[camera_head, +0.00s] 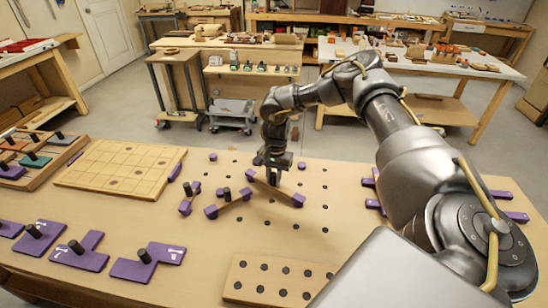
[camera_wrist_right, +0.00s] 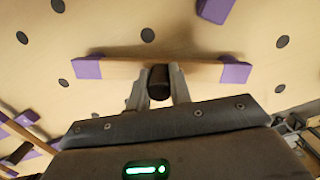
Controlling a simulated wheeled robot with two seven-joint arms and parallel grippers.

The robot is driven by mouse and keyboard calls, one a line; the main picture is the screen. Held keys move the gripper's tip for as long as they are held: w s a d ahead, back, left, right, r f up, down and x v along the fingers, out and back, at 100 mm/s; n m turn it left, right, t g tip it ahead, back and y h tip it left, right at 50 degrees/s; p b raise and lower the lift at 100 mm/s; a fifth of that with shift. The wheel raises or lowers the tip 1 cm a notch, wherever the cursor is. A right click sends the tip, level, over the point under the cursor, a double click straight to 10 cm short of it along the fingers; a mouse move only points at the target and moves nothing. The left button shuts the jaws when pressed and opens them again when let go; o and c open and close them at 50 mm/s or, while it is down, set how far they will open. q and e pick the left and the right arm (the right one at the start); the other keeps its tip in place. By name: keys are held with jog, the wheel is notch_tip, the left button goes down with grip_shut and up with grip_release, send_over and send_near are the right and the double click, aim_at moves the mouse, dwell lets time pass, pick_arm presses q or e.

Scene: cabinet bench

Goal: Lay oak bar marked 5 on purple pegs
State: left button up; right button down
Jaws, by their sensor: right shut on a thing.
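My right gripper (camera_head: 272,168) comes down from above at the middle of the bench. It is shut on the black knob (camera_wrist_right: 159,82) of an oak bar (camera_head: 272,187). The bar also shows in the wrist view (camera_wrist_right: 130,69), between two purple blocks (camera_wrist_right: 87,68) (camera_wrist_right: 235,70). In the head view the near-right purple block (camera_head: 298,200) is clear. I cannot tell whether the bar rests on these blocks or hangs just above them. No number is readable on the bar. My left gripper is not in view.
A second oak bar (camera_head: 230,204) with a black knob lies between purple blocks just left. Purple knobbed pieces (camera_head: 148,262) lie at the front left, near a gridded board (camera_head: 120,166). A board with dark holes (camera_head: 275,282) lies in front. Dark holes dot the bench top.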

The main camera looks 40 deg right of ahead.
dwell(0.4)
jog(key=c, duration=0.8)
grip_release()
jog(key=shift+r, duration=0.15)
notch_tip(320, 180, up, 8)
jog(key=p, duration=0.7)
dwell(0.4)
